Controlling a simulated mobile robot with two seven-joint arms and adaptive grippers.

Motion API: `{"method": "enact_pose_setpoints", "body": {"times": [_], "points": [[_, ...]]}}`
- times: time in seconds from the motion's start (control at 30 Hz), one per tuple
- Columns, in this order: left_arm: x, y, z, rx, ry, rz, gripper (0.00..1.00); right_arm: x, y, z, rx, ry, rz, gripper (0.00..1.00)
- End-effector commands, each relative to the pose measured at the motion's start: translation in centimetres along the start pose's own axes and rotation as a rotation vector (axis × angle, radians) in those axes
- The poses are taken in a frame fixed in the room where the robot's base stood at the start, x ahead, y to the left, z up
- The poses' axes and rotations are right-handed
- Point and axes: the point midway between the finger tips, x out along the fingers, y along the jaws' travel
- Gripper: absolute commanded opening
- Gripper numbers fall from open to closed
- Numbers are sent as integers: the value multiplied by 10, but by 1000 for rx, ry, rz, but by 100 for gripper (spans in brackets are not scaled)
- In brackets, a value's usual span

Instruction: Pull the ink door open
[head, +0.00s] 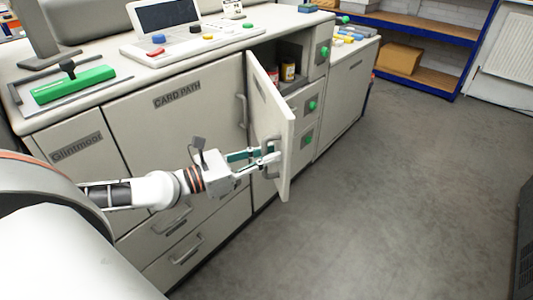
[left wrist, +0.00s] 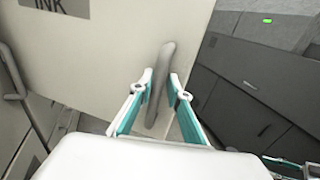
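The ink door (head: 270,120) stands swung well out from the cabinet, with a dark compartment showing behind it. In the left wrist view the door (left wrist: 110,50) carries a label reading INK. Its grey bar handle (left wrist: 161,75) runs between the two fingers of my left gripper (left wrist: 157,85). In the head view my left gripper (head: 270,158) is at the door's outer face, near its lower free edge. The fingers straddle the handle, and some space shows beside the bar, so they look open around it.
Jars (head: 288,71) stand inside the open compartment. The CARD PATH door (head: 175,120) is closed left of the ink door. Grey floor (head: 400,200) is clear to the right; a blue-framed shelf (head: 420,60) stands behind.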

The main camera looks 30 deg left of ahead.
Motion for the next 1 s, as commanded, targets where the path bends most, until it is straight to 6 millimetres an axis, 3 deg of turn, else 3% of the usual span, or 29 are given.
{"method": "enact_pose_setpoints", "body": {"times": [0.37,1.0], "points": [[-4,2,0,1,-1,4,17,0,-1,3,0,-5,-3,40],[-54,2,-2,2,5,4,17,0,-1,2,1,-3,-2,40]]}}
